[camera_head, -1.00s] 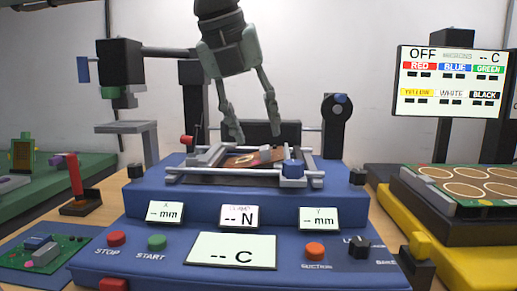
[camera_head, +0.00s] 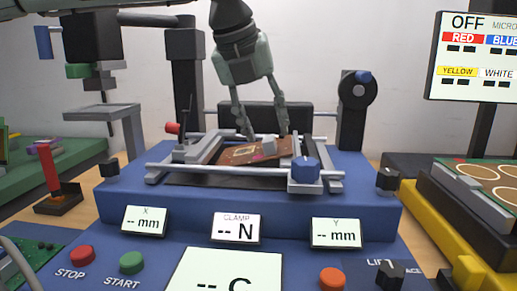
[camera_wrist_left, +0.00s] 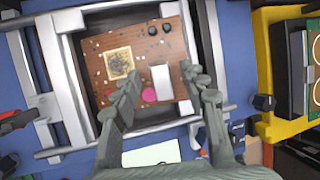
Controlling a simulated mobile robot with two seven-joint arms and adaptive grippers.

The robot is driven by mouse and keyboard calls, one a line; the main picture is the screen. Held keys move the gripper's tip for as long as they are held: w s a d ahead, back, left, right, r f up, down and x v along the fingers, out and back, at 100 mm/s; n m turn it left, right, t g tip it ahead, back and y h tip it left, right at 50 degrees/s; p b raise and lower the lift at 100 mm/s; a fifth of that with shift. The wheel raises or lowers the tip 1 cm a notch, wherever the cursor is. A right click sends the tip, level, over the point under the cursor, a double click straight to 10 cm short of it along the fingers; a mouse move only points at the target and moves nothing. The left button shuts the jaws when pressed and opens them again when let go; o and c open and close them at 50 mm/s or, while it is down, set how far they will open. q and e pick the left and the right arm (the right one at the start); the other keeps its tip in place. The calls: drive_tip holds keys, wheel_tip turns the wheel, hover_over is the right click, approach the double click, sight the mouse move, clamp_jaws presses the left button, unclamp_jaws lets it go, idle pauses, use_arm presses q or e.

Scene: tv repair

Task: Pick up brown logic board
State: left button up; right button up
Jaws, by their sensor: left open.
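The brown logic board (camera_head: 238,156) lies inside the clamp frame (camera_head: 210,171) on top of the blue repair station. The wrist view shows the board (camera_wrist_left: 143,40) from above, with a square gold chip, a white block, a pink round part and dark round parts. My left gripper (camera_head: 264,134) points down just above the board, open and empty. In the wrist view the fingers of the left gripper (camera_wrist_left: 160,82) are spread over the board's near part, on either side of the white block. I cannot tell whether they touch the board. My right gripper is not in view.
The clamp rails and a blue knob (camera_head: 305,170) stand close around the board. Dark posts rise behind the frame. Buttons and displays cover the station's front. A yellow-based fixture (camera_head: 445,224) is at the right, and a red lever (camera_head: 49,170) at the left.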

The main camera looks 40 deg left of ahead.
use_arm(q)
drive_tip(key=shift+x, duration=1.15)
clamp_jaws()
drive_tip(key=shift+r, duration=0.1)
